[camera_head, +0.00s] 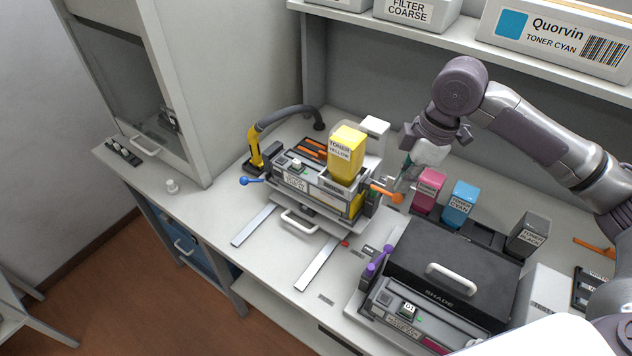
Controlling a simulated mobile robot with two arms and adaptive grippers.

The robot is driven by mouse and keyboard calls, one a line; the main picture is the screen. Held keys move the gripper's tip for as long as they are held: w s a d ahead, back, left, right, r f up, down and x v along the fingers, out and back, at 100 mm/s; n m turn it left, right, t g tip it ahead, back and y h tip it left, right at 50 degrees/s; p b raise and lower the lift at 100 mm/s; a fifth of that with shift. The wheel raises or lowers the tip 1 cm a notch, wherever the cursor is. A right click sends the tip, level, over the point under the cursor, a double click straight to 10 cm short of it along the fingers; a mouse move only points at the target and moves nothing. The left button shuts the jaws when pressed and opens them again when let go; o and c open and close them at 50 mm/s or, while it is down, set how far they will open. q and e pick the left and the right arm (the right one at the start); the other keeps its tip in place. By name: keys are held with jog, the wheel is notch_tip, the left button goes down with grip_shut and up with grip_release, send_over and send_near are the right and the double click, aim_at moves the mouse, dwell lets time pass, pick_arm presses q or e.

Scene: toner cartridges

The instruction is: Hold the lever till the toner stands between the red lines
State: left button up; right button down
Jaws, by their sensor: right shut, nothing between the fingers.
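The yellow toner cartridge (345,158) stands upright in the top of the filling machine (295,184) in the middle of the bench. A strip of yellow shows on the machine's right front corner (355,205); red lines there are too small to make out. An orange lever (384,192) sticks out from the machine's right side. My right gripper (401,186) is shut and empty, pointing down close by the lever's outer end. I cannot tell whether it touches the lever. My left gripper is not in view.
A blue-knobbed lever (250,181) is on the machine's left. Magenta (429,190), cyan (460,204) and black (528,236) cartridges stand behind a dark-lidded unit (450,270) at the right. The bench's left front is mostly clear.

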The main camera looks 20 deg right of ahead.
aim_at(400, 195)
jog(key=shift+f, duration=0.1)
dwell(0.3)
jog(key=shift+f+b, duration=0.45)
jog(key=shift+f, duration=1.85)
dwell(5.3)
